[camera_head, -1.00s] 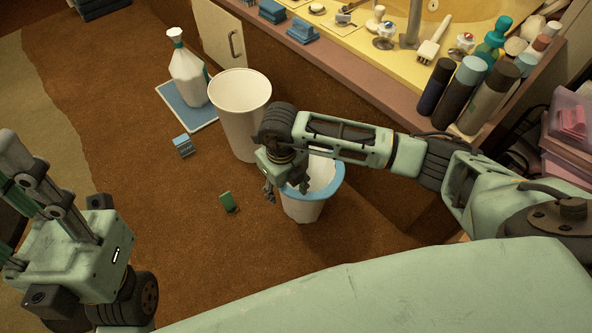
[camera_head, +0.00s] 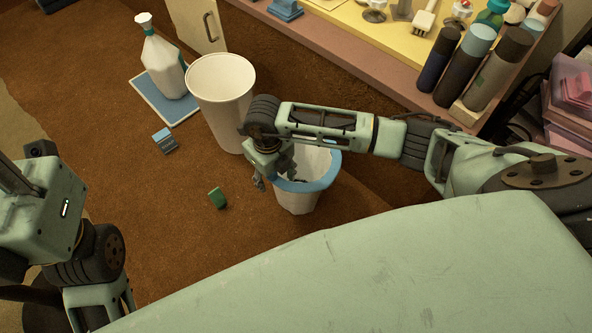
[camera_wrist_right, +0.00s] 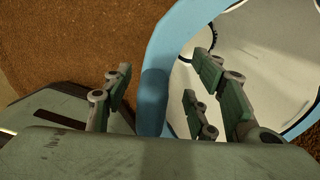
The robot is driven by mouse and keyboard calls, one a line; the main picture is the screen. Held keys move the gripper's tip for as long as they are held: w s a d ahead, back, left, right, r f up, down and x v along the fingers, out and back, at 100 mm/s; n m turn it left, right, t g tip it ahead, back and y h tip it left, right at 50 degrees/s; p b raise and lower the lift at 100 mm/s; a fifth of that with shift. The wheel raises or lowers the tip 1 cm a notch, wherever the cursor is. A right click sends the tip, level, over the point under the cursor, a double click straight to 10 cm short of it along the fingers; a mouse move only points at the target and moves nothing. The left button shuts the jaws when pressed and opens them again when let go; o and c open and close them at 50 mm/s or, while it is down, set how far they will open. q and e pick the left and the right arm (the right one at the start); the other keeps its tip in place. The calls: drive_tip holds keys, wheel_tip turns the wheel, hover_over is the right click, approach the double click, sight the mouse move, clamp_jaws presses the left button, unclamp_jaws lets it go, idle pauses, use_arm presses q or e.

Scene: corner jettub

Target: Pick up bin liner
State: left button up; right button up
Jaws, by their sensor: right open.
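A small white bin (camera_head: 296,200) stands on the brown floor with a blue band around its rim. The blue band looks like the folded-over edge of the bin liner (camera_head: 322,176); the inside is pale. It also shows in the right wrist view as a blue rim (camera_wrist_right: 157,60). My right gripper (camera_head: 274,181) is open at the left side of this rim. In the right wrist view the right gripper (camera_wrist_right: 163,88) has fingers on both sides of the blue edge, one outside and others over the opening. Contact cannot be told. My left arm shows at the left, its gripper out of sight.
A taller white bin (camera_head: 221,95) stands just behind. A white spray bottle (camera_head: 163,65) stands on a blue mat (camera_head: 160,100). A blue box (camera_head: 164,140) and a green block (camera_head: 217,198) lie on the floor. A counter with dark bottles (camera_head: 464,70) runs behind.

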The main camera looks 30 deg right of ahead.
drive_tip(key=shift+f, duration=0.2)
drive_tip(key=shift+c, duration=0.5)
clamp_jaws()
